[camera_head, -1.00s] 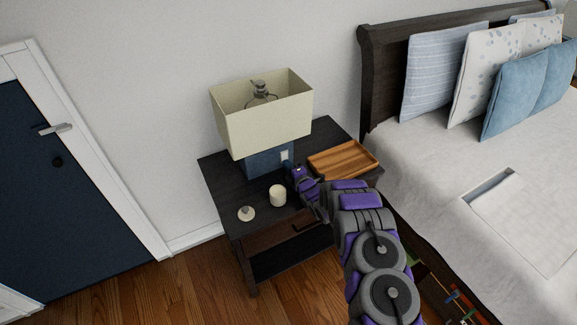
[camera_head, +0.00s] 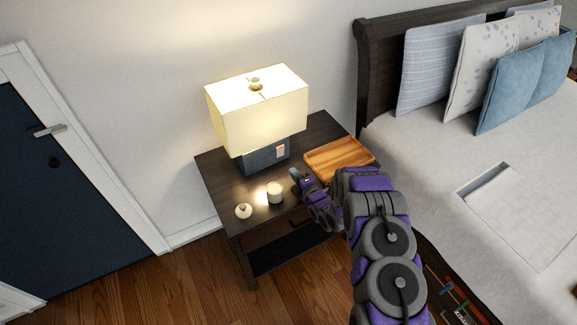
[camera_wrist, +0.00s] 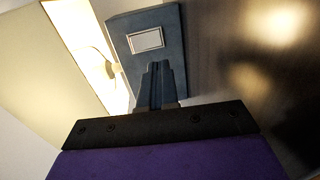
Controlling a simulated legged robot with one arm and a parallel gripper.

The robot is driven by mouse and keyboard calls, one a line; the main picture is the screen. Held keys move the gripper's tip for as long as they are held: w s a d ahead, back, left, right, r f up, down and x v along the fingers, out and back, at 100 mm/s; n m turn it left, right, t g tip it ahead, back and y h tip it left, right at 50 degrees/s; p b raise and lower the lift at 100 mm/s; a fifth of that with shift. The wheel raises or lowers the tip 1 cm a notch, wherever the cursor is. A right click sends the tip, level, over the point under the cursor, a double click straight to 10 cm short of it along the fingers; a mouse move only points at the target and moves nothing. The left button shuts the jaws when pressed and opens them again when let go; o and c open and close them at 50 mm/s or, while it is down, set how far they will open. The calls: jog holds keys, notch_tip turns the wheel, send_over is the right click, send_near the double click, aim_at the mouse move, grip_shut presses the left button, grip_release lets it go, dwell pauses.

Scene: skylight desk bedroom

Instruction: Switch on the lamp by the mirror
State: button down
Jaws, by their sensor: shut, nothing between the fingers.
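The lamp has a cream rectangular shade (camera_head: 258,112), glowing brightly, and a dark blue block base (camera_head: 258,161). It stands on the dark nightstand (camera_head: 232,214) between the door and the bed. A pale switch plate (camera_head: 280,151) is on the base's right-hand face; it also shows framed in the wrist view (camera_wrist: 146,40). My gripper (camera_head: 294,173) is shut and empty, just in front of the base and a little apart from it. In the wrist view its closed fingers (camera_wrist: 156,72) point at the base below the switch. No mirror shows in these frames.
A wooden tray (camera_head: 338,160) lies on the nightstand right of my gripper. The bed (camera_head: 430,160) is on the right, the dark blue door (camera_head: 40,170) on the left.

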jog(key=p+v, duration=0.1)
jog(key=v, duration=0.7)
jog(key=shift+s+d, duration=0.25)
jog(key=d+r+m+g+h, duration=0.5)
jog(key=d+r+m+h, duration=0.35)
jog(key=d+r, duration=0.6)
jog(key=s+d+r+m+g+h, duration=0.1)
jog(key=s+d+r+m+g, duration=0.1)
jog(key=s+r+m, duration=0.4)
jog(key=s+d+r+m+g+h, duration=0.1)
jog(key=s+d+r+g, duration=0.1)
jog(key=s+r, duration=0.45)
jog(key=s+a+r+m+g, duration=0.1)
jog(key=s+r+m+g, duration=0.1)
jog(key=s, duration=0.9)
jog(key=s+a+r+m+g+y, duration=0.1)
jog(key=s+a+r+m+g, duration=0.1)
jog(key=s, duration=1)
jog(key=s+a+r+m+g, duration=0.2)
jog(key=s+m, duration=0.3)
jog(key=s, duration=0.6)
jog(key=shift+s+r+g, duration=0.25)
jog(key=shift+r+g, duration=0.05)
jog(key=shift+r, duration=0.6)
